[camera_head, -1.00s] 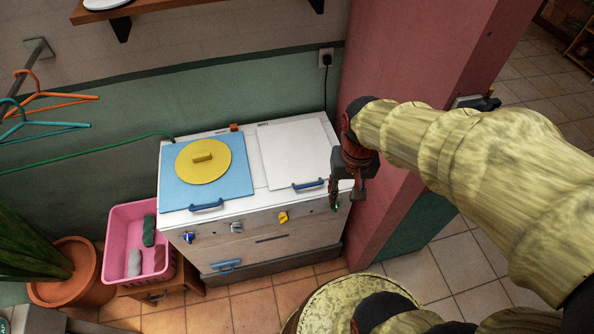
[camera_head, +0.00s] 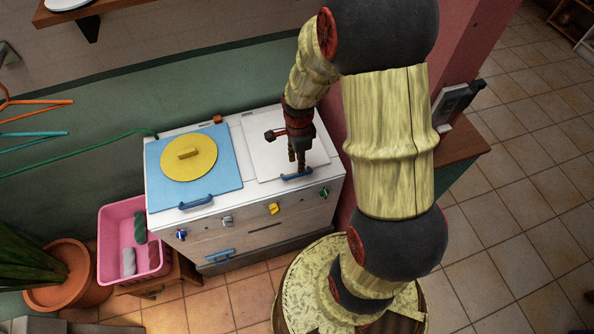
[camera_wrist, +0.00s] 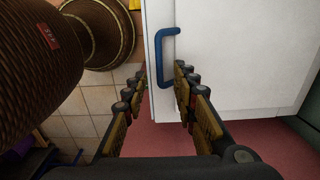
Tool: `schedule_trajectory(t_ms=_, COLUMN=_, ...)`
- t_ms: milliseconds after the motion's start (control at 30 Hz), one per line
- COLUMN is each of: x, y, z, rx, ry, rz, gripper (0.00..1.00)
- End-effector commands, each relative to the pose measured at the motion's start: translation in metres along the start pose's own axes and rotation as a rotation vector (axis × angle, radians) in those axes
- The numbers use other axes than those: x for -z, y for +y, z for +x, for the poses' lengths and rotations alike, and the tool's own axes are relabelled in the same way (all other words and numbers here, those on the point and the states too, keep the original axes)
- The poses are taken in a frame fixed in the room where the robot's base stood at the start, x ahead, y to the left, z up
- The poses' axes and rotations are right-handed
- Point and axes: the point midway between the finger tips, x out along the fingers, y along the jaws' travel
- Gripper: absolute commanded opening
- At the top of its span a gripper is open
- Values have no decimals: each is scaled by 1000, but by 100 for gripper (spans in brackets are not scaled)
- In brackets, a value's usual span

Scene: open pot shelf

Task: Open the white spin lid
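The white spin lid (camera_head: 262,142) lies closed and flat on the right half of the washing machine's top. Its blue handle (camera_head: 297,175) is at the front edge. My gripper (camera_head: 297,168) points down over that edge, right by the handle. In the wrist view, the lid (camera_wrist: 235,50) fills the upper right, and the blue handle (camera_wrist: 157,60) shows in line with the gap between the fingers. My gripper (camera_wrist: 160,72) is open, its fingers apart on either side of the handle. I cannot tell whether a finger touches it.
The blue wash lid (camera_head: 155,165) with a yellow disc (camera_head: 188,158) covers the left half. Several knobs line the front panel (camera_head: 250,218). A pink basket (camera_head: 115,240) stands to the left.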

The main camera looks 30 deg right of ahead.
Motion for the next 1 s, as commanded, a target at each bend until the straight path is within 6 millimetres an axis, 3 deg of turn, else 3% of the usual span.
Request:
schedule_trajectory(t_ms=200, x=0, y=2, z=37, rx=-5, ry=0, rz=-2, gripper=28)
schedule_trajectory(t_ms=400, x=0, y=1, z=60, rx=-4, ry=0, rz=-3, gripper=28)
schedule_trajectory(t_ms=800, x=0, y=1, z=67, rx=-1, ry=0, rz=-3, gripper=28)
schedule_trajectory(t_ms=1000, x=0, y=1, z=67, rx=-1, ry=0, rz=-3, gripper=17)
